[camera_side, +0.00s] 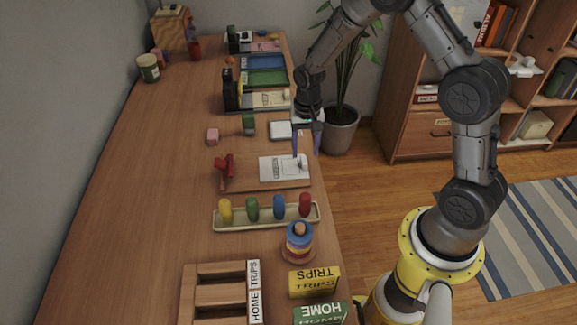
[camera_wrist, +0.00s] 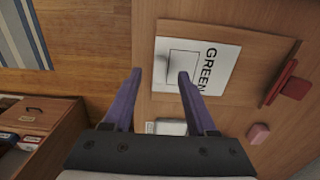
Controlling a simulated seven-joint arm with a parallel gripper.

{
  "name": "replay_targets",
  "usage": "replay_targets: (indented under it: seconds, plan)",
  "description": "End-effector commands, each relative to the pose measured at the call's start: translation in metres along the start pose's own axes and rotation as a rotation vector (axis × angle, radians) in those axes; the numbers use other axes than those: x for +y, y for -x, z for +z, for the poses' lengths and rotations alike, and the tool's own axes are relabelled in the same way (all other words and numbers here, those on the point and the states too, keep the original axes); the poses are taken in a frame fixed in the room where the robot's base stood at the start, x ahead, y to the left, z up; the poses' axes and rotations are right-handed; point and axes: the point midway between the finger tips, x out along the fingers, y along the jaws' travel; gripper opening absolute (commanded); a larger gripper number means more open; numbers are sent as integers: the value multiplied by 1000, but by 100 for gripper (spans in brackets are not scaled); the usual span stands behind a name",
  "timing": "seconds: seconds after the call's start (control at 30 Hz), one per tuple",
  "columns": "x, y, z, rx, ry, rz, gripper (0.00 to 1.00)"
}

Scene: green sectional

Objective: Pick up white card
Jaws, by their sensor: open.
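The white card (camera_side: 278,170), printed with the word GREEN, lies flat on a wooden board near the table's right edge. In the wrist view the white card (camera_wrist: 222,62) shows an outlined box beside the lettering. A small pale knob-like thing (camera_side: 302,161) shows at its right end in the side view. My gripper (camera_side: 306,153) points down over that end with its purple fingers apart. In the wrist view my gripper (camera_wrist: 160,73) is empty between the fingers; the right fingertip overlaps the card's picture. I cannot tell the height left between fingertips and card.
A red stand-like object (camera_side: 228,165) is at the board's left end. A pink cube (camera_side: 212,136), a green block (camera_side: 248,124) and a white-topped item (camera_side: 286,130) lie behind. A tray of coloured pegs (camera_side: 266,215) stands in front. The table's left side is clear.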

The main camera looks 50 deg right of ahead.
Motion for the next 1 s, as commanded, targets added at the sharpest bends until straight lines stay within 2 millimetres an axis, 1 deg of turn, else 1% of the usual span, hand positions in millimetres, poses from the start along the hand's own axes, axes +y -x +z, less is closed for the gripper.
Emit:
replay_targets:
  seconds: [0.2,0.33,0.43,0.67,0.7,0.77,0.9,0.97,1.0]
  plan:
    - [1,-29,-3,-4,0,3,57]
    - [0,-45,-4,-2,0,2,57]
    - [0,-50,-4,-1,0,0,57]
    - [0,-51,-4,0,0,0,57]
    - [0,-51,-4,0,0,0,50]
    - [0,-51,-4,0,0,0,40]
    - [0,-50,-4,0,0,0,14]
    - [0,-50,-4,0,0,0,4]
    - [0,-50,-4,0,0,0,0]
